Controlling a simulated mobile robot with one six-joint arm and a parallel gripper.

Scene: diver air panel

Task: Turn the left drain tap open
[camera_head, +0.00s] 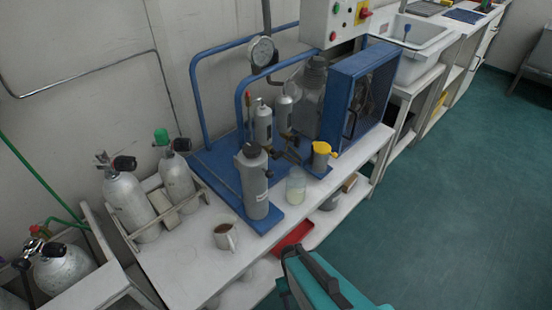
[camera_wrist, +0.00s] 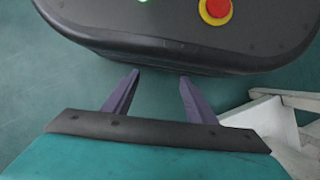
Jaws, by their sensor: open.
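Two small grey cylinders, a left one (camera_head: 262,122) and a right one (camera_head: 283,114), stand side by side on the blue-framed compressor unit. Dark fittings show low beside them, partly behind a larger grey bottle (camera_head: 254,188). I cannot make out the left drain tap or how it is turned. My gripper (camera_wrist: 159,74) is open and empty in the wrist view, with its two purple fingers apart over the green floor. It is away from the compressor unit. In the head view only teal parts of my arm show at the bottom, and the fingers cannot be made out.
A white bench (camera_head: 185,262) bears the blue unit, a mug (camera_head: 225,236), a glass jar (camera_head: 296,186) and racked air cylinders (camera_head: 128,205). Green floor (camera_head: 450,200) is free at the right.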

